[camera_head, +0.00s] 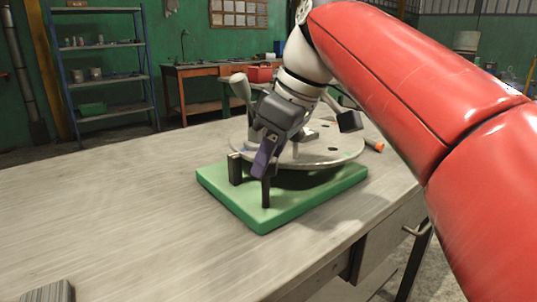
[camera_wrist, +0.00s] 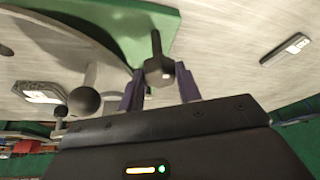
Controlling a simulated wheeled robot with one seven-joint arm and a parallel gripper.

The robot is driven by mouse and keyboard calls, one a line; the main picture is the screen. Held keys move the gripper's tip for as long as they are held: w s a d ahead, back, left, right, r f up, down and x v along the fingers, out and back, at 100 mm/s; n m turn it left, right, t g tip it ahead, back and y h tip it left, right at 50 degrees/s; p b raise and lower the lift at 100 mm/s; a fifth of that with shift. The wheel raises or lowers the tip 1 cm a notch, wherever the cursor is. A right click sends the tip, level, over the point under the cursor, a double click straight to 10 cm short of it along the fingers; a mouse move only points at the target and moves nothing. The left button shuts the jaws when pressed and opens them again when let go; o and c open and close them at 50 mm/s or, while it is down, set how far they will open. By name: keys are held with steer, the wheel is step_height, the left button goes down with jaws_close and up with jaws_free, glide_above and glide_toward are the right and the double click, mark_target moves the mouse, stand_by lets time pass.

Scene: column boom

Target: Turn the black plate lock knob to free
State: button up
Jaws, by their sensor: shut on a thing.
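My gripper (camera_head: 264,158) has purple fingers and is down at the front of the round grey plate (camera_head: 335,152), above the green base (camera_head: 300,207). In the wrist view my gripper (camera_wrist: 159,82) is shut on the black plate lock knob (camera_wrist: 158,67), with one finger on each side of it. The knob's dark stem points toward the green base (camera_wrist: 150,18). In the head view the fingers hide the knob's top, and a dark post (camera_head: 266,192) shows just below them. The knob's lock setting cannot be read.
A second dark post (camera_head: 235,168) stands at the plate's left front. A grey lever (camera_head: 241,88) rises behind my gripper. A black ball knob (camera_wrist: 84,101) is close left in the wrist view. An orange-ended item (camera_head: 375,146) lies right of the plate.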

steer(key=shift+w+n+g, duration=0.1)
steer(key=shift+n+g, duration=0.6)
steer(key=shift+n, duration=1.2)
steer(key=shift+y, duration=0.3)
steer(key=o, duration=1)
steer(key=shift+c, duration=0.2)
